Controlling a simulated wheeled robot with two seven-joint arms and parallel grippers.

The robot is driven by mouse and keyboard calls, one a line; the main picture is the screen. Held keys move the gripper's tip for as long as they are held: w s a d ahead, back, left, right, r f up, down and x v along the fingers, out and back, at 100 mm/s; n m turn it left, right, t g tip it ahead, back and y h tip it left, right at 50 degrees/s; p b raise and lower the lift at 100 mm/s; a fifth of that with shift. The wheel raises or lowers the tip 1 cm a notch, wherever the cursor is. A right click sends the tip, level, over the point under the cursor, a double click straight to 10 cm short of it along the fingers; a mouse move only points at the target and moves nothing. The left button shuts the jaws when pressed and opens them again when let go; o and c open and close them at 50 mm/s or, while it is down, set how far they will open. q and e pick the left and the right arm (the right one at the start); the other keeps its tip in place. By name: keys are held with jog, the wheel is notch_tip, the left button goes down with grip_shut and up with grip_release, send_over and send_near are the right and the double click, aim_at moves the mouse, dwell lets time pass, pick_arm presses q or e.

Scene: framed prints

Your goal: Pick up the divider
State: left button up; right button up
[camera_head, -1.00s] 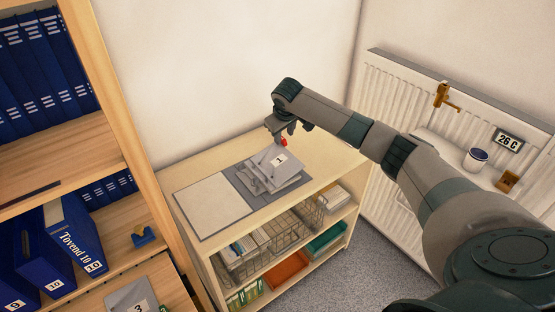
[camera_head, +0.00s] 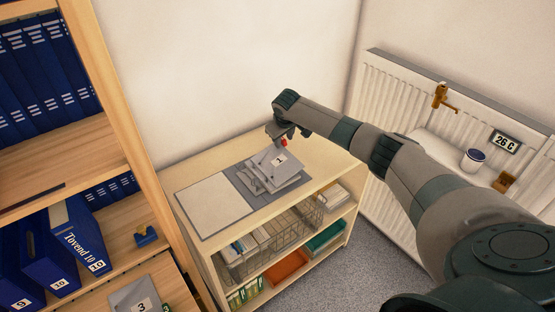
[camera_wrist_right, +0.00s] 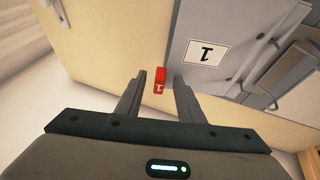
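A grey divider (camera_head: 284,172) with a white label reading 1 lies slightly tilted on top of a grey metal holder on the low cabinet. Its red tab (camera_wrist_right: 160,82), also marked 1, sticks out from its edge in the right wrist view, where the label (camera_wrist_right: 206,54) shows upside down. My right gripper (camera_wrist_right: 158,83) is open, its two fingers on either side of the red tab with gaps on both sides. In the head view my right gripper (camera_head: 283,137) is just above and behind the divider's far edge. My left gripper is not in view.
The low wooden cabinet (camera_head: 330,165) has a white board (camera_head: 213,205) beside the holder and wire baskets below. A shelf with blue binders (camera_head: 80,245) and a grey piece labelled 3 (camera_head: 130,297) stands at left. A radiator is at right.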

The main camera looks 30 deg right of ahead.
grip_shut()
jog(key=shift+r, duration=0.1)
